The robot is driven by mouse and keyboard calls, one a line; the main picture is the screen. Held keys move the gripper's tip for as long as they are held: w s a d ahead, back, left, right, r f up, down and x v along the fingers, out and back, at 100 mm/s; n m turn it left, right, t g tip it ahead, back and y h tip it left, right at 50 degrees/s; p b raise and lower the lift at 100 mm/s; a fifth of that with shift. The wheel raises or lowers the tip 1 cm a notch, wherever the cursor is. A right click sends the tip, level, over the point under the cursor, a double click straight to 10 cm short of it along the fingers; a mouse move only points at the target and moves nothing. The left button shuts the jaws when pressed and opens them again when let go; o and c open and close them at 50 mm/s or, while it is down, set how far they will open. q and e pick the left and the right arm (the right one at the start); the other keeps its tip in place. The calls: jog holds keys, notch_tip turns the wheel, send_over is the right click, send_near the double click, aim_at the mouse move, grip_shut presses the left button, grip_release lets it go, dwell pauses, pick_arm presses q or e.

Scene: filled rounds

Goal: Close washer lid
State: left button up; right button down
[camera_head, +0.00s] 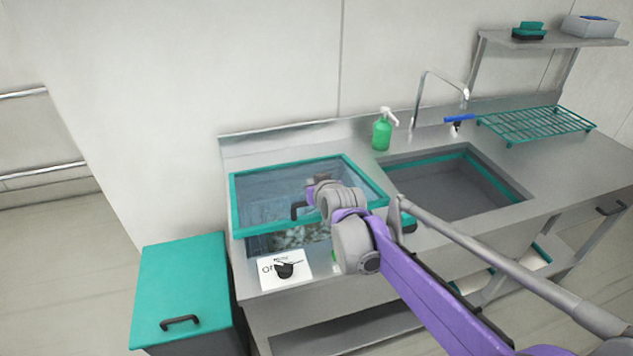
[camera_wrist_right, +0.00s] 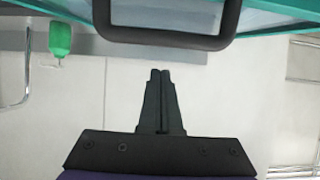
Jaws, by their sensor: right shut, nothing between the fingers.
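The washer lid (camera_head: 259,195) is a clear pane in a teal frame, standing tilted partly open in the head view, with the washer's interior (camera_head: 295,237) showing below its front edge. Its black handle (camera_head: 298,210) is on the front side; the handle also shows large at the top of the right wrist view (camera_wrist_right: 172,40). My right gripper (camera_wrist_right: 159,73) is shut and empty, its fingertips apart from the handle in that picture. In the head view my purple right arm covers the lid's right front part, and the fingertips are hard to make out. My left gripper is not in view.
A label card with a black knob (camera_head: 285,268) is at the washer's front. A teal-lidded bin (camera_head: 180,280) stands front left.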

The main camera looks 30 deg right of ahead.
jog(key=shift+s+a+f, duration=0.15)
jog(key=shift+s+f, duration=0.3)
jog(key=shift+s, duration=0.15)
jog(key=shift+s+a+f, duration=0.15)
jog(key=shift+s+f, duration=0.25)
jog(key=shift+s, duration=0.2)
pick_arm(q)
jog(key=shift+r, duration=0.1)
pick_arm(e)
jog(key=shift+f, duration=0.1)
